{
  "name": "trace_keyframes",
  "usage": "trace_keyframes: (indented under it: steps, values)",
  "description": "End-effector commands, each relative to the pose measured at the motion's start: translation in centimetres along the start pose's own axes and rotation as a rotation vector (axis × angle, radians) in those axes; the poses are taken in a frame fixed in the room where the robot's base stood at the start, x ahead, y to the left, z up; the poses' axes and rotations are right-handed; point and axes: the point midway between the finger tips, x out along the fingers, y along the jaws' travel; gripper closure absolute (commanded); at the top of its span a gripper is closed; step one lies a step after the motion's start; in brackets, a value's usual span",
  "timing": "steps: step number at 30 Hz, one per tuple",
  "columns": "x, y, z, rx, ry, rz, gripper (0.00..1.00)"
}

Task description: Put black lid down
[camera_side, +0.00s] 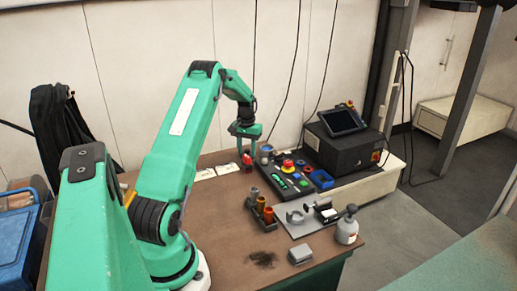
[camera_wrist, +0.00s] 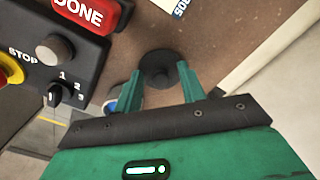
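The black lid (camera_wrist: 160,64), a dark round disc with a small knob, shows in the wrist view between the fingertips of my gripper (camera_wrist: 160,76). The two green fingers stand apart, one at each side of the lid, and appear shut on its rim. The knob faces the camera. Brown tabletop shows behind the lid; its height above the table is hard to judge. In the side view my gripper (camera_side: 246,142) points down near the back of the table, and the lid cannot be made out there.
A control box with a red DONE button (camera_wrist: 91,12) and a knob lies left of the fingers in the wrist view. A blue object (camera_wrist: 111,105) is partly behind the left finger. A black machine (camera_side: 342,148) stands at the back right. The front table (camera_side: 225,240) has bare room.

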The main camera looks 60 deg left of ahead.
Motion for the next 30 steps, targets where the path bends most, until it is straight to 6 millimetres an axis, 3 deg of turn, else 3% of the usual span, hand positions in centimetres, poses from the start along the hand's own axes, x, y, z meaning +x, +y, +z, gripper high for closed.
trace_keyframes:
  steps: [11,30]
  values:
    - [-1.3,0.0,0.0,0.000,0.001,0.000,0.60]
    - [-10.6,0.0,0.0,0.000,0.002,0.000,0.60]
